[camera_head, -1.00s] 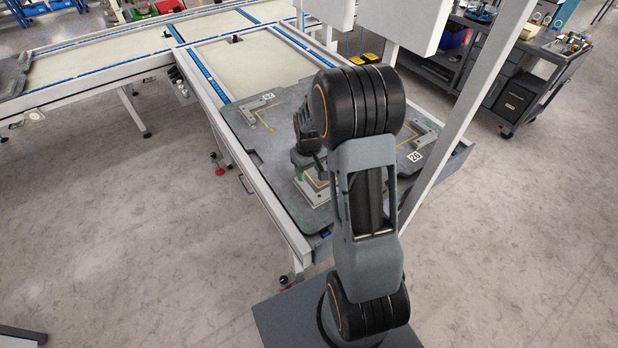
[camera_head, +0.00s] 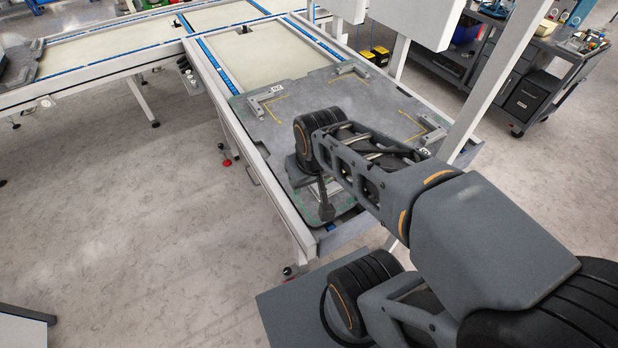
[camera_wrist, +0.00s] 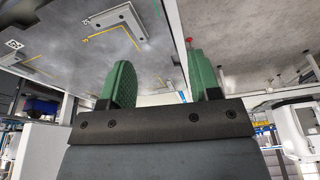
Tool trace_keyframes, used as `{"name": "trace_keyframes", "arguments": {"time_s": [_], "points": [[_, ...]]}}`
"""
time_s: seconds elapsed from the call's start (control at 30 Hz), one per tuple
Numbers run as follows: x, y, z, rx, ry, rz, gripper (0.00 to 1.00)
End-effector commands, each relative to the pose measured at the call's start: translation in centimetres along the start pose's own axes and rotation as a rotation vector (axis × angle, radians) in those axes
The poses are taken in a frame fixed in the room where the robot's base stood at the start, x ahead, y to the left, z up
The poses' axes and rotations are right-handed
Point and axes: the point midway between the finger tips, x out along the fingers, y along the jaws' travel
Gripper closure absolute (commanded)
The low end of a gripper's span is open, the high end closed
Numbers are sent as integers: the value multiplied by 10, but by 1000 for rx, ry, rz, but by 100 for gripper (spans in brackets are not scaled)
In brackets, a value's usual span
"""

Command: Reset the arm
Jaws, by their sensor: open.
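My arm (camera_head: 420,200) reaches in from the lower right, with its wrist over the near part of a grey tray (camera_head: 330,95). My gripper hangs below the wrist near the tray's front edge, partly hidden by the arm in the head view. In the wrist view my gripper (camera_wrist: 161,80) shows two green finger pads set apart, with nothing between them. The wrist picture looks turned over, with the grey tray (camera_wrist: 65,75) at its upper left.
The tray lies on a white-framed conveyor table (camera_head: 240,130) and bears corner brackets (camera_head: 265,100). A white post (camera_head: 485,85) stands right of the tray, close to my arm. A tool cart (camera_head: 525,65) stands at the back right. The floor at left (camera_head: 120,230) is clear.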

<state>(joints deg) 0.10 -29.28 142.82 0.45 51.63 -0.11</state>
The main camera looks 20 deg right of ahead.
Motion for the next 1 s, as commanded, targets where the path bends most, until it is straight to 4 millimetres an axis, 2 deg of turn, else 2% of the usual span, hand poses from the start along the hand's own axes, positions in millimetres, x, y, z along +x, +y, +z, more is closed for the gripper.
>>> {"name": "trace_keyframes", "arguments": {"time_s": [0.4,0.57,0.7,0.8,1.0], "points": [[-5,-1,2,1,5,-1,43],[-30,-2,-5,-2,18,-1,43],[-64,-2,-13,-8,39,-1,43],[-83,-3,-17,-12,52,-1,43],[-82,-3,-16,-14,58,-1,43]]}}
